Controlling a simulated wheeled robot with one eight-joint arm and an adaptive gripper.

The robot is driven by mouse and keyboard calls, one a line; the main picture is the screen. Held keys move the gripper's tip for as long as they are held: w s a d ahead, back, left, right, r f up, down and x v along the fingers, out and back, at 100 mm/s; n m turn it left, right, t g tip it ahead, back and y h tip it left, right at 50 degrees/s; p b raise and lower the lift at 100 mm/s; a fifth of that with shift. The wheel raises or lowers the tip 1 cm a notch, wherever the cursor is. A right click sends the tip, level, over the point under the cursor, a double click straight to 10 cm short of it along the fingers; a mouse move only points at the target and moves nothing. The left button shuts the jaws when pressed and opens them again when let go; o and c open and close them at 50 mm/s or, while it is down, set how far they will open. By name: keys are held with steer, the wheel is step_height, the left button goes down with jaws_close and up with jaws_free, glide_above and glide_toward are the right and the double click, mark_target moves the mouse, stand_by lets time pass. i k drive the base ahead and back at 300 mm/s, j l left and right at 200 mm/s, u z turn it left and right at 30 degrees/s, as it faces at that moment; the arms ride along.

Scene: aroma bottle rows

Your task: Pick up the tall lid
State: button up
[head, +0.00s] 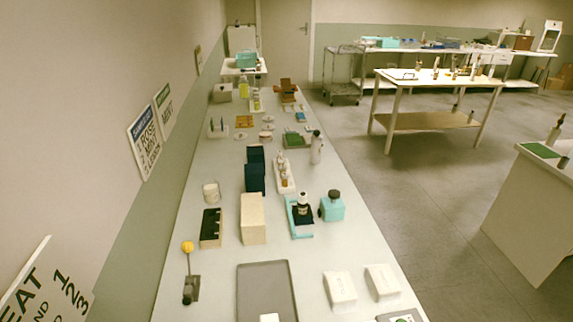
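I cannot make out with certainty which thing is the tall lid; the small parts are too fine in this view. A white rack (284,178) in the middle of the long table holds several small bottles with pale or brownish tops. A small bottle with a dark cap (303,201) stands on a teal-edged stand (301,232). A teal jar with a dark top (332,208) stands just right of it. A tall pale bottle with a dark top (316,148) stands upright farther back, near the right edge. My gripper is not in view.
The long white table (217,275) runs along the left wall. A grey tray (267,291), white boxes (340,288), a beige block (252,220), a black holed block (210,228) and dark blue boxes (255,178) crowd it. Open floor (420,215) lies to the right, before another table (440,80).

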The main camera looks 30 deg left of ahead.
mark_target(255, 155)
steer(key=l+z, duration=0.4)
steer(key=i+l+z, duration=0.1)
steer(key=l+z, duration=0.35)
steer(key=i+l, duration=0.85)
steer(key=l, duration=0.15)
steer(key=i+j+u, duration=0.15)
steer(key=u, duration=0.25)
steer(key=i+u, duration=0.6)
steer(key=u, duration=0.25)
steer(key=i+l+u, duration=0.15)
steer(key=u, duration=0.25)
steer(key=i+l+u, duration=0.25)
steer(key=u, duration=0.15)
steer(key=i+u, duration=0.4)
steer(key=i+l+u, duration=0.15)
steer(key=u, duration=0.25)
steer(key=i+l+u, duration=0.25)
steer(key=u, duration=0.15)
steer(key=i+l+u, duration=0.55)
steer(key=l+u, duration=0.25)
steer(key=i+l+u, duration=0.2)
steer(key=l, duration=0.15)
